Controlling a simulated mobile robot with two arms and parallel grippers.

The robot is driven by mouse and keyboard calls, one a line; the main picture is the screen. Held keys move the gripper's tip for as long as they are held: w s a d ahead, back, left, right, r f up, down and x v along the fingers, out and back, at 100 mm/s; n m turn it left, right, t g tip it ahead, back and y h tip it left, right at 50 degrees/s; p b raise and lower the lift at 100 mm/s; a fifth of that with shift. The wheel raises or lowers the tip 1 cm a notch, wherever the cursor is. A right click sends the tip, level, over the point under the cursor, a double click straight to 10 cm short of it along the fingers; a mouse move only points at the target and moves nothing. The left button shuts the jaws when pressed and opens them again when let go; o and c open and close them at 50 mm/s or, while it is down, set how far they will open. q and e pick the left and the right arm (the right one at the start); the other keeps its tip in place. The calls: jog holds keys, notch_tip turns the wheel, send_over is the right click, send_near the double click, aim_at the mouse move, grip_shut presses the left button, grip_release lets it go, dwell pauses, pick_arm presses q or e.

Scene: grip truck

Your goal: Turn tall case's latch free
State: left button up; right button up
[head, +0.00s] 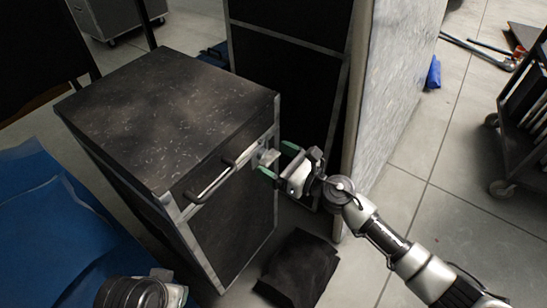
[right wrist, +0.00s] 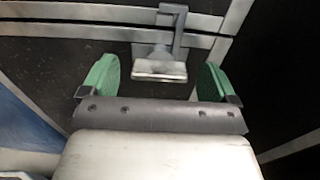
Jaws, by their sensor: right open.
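The tall case (head: 235,240) is black with metal edges and a scuffed dark lid, and it stands upright at the centre left of the head view. Its latch (head: 266,157) is a small metal piece on the front face, near the upper right corner. In the right wrist view the latch (right wrist: 160,66) shows as a pale plate with a bent bar above it. My right gripper (head: 279,160) is open, with its green fingertips on either side of the latch and a gap to each. My left gripper's fingers are not seen; only part of my left arm shows at the bottom left.
A bar handle (head: 212,180) sits on the same face, left of the latch. A taller black case (head: 285,75) and a grey panel (head: 392,90) stand close behind. A dark cloth (head: 299,268) lies on the floor in front. A wheeled cart (head: 520,125) stands at right.

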jog(key=shift+w+a, duration=0.3)
jog(key=shift+a, duration=0.1)
jog(key=c, duration=0.9)
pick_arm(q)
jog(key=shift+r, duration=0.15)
pick_arm(e)
jog(key=shift+m, duration=0.3)
jog(key=m+p, duration=0.2)
jog(key=m, duration=0.2)
jog(key=shift+m, duration=0.3)
jog(key=m+p, duration=0.3)
jog(key=m, duration=0.2)
jog(key=shift+w+d+m, duration=0.1)
jog(key=shift+m, duration=0.2)
jog(key=m+p, duration=0.3)
jog(key=m, duration=0.3)
jog(key=shift+f, duration=0.15)
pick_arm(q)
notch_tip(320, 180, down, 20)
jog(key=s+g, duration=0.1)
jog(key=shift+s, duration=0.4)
pick_arm(e)
jog(key=shift+f+m, duration=0.1)
jog(key=shift+m, duration=0.6)
